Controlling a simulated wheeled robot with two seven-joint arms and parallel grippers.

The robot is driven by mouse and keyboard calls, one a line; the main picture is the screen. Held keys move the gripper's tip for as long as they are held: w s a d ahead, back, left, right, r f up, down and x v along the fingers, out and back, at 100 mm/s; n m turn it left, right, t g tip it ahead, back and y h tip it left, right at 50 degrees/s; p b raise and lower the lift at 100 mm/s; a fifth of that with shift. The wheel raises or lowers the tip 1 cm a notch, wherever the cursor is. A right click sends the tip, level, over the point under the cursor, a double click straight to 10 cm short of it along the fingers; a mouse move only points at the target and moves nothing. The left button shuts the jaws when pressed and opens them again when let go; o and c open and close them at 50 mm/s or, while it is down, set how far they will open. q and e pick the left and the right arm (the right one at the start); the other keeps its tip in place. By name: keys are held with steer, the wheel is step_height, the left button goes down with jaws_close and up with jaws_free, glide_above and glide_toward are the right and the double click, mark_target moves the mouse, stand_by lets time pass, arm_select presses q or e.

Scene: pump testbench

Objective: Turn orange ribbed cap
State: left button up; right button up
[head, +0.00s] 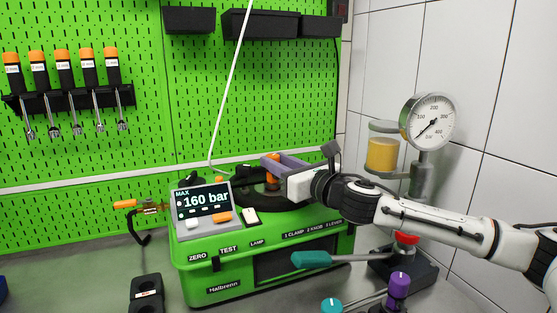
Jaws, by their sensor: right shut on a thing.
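The orange ribbed cap (270,179) is on top of the green test bench (207,272), toward its back. My right gripper (271,169) reaches in from the right and is shut on the cap, its greyish-purple fingers around it. The fingers hide part of the cap, and its ribs are too small to make out. My left gripper is not in view.
A display (204,203) reading MAX 160 bar sits on the bench's front left. A teal-handled lever (311,259) sticks out in front. A pressure gauge (429,120) and a yellow-filled cup (382,154) stand at right.

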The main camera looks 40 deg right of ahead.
steer(key=m+h+p, duration=0.1)
steer(key=m+h, duration=0.1)
steer(key=h, duration=0.1)
steer(key=shift+a+r+p, duration=0.15)
steer(key=shift+a+p, duration=0.2)
steer(key=shift+p, duration=0.05)
steer(key=shift+m+g+h+p, duration=0.35)
steer(key=shift+m+h, duration=0.35)
steer(key=shift+h, duration=0.5)
steer(key=o, duration=1.1)
steer(key=b+v, duration=0.1)
steer(key=v, duration=0.9)
steer(key=shift+s+a+b, duration=0.1)
steer(key=shift+b, duration=0.25)
